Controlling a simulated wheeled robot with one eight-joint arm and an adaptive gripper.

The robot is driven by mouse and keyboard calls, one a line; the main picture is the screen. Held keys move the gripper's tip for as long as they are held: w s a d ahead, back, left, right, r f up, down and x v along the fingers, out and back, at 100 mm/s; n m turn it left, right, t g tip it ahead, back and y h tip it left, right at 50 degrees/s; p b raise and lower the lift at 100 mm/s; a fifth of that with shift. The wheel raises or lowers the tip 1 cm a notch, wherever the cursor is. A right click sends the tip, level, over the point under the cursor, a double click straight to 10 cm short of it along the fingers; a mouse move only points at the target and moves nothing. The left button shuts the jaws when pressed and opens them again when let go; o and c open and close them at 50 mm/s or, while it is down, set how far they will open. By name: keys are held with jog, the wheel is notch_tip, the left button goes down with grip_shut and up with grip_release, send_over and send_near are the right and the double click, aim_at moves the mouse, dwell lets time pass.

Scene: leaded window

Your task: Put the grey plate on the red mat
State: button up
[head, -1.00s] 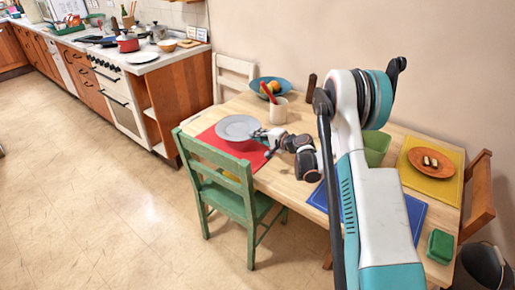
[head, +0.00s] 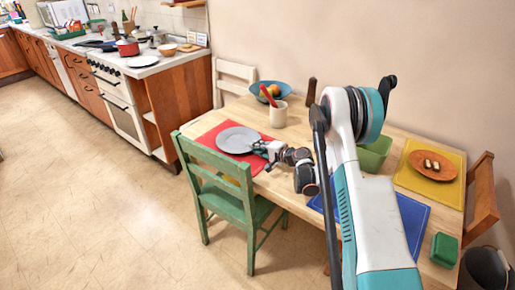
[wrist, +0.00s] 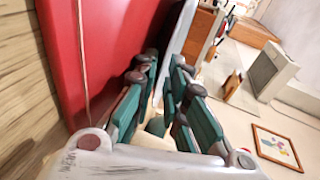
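The grey plate (head: 238,140) is over the middle of the red mat (head: 209,136), at the left end of the table. It looks level and very low; I cannot tell whether it touches the mat. My gripper (head: 259,148) is at the plate's right edge, shut on its rim. In the wrist view the fingers (wrist: 165,72) are close together with the plate's greyish edge (wrist: 175,38) between them, seen almost edge-on. The red mat (wrist: 95,50) fills the left of that view.
A beige mug (head: 278,117) with a red utensil and a blue fruit bowl (head: 270,92) stand behind the mat. A green chair (head: 222,183) is at the table's front. A blue mat (head: 413,222), green containers and a yellow mat (head: 449,190) lie to the right.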

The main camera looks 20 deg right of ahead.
jog(key=p+v, duration=0.4)
jog(key=v, duration=0.8)
